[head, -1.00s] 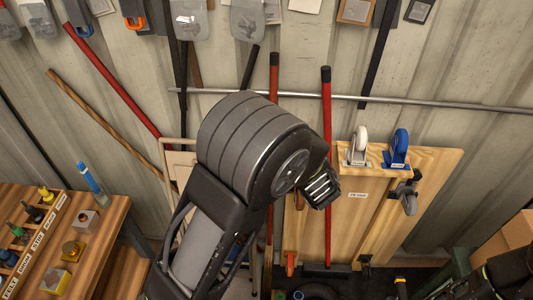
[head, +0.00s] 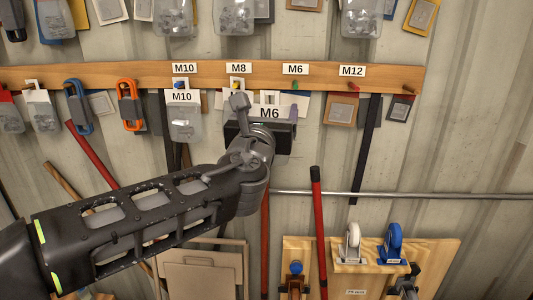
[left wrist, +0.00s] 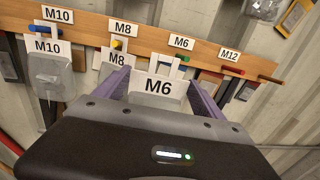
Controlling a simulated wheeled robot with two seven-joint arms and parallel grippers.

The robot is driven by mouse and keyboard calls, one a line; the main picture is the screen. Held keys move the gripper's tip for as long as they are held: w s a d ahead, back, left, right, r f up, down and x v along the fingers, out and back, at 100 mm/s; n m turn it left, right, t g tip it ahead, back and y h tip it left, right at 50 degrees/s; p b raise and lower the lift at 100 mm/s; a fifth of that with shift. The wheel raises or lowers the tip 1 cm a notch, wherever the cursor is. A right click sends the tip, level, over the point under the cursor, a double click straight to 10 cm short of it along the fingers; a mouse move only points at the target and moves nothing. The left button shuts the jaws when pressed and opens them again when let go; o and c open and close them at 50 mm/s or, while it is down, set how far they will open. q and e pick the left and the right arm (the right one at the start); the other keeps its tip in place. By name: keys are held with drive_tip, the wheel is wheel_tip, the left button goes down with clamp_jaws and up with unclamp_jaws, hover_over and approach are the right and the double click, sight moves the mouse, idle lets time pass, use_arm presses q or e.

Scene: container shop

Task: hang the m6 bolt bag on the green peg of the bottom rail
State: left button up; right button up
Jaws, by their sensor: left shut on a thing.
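My left gripper (head: 268,122) is shut on the M6 bolt bag, whose white header card marked M6 (head: 270,111) shows just above the gripper. In the left wrist view the card (left wrist: 160,86) sits between my two purple fingers; the bag's lower part is hidden. The green peg (head: 295,86) sticks out of the bottom rail (head: 225,74) under the M6 label, slightly above and right of the held card. In the left wrist view the green peg (left wrist: 184,61) is just beyond the card's top right. My right gripper is not in view.
An M10 bag (head: 184,122) hangs on the blue peg (head: 180,85), left of my gripper. A card marked M8 (left wrist: 116,58) hangs at the yellow peg (left wrist: 117,44). The red peg (head: 353,87) is to the right. Carabiners and bags hang further left.

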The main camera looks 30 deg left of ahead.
use_arm(q)
drive_tip(key=d+h, duration=0.1)
drive_tip(key=d+r+m+h, duration=0.1)
drive_tip(key=d, duration=0.1)
drive_tip(key=w+d+m+h, duration=0.1)
drive_tip(key=d, duration=0.1)
drive_tip(key=shift+w+r+t, duration=0.1)
drive_tip(key=shift+r+t, duration=0.1)
drive_tip(key=shift+t, duration=0.2)
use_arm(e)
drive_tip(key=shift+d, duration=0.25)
use_arm(q)
drive_tip(key=shift+w+a, duration=0.1)
drive_tip(key=shift+w, duration=0.05)
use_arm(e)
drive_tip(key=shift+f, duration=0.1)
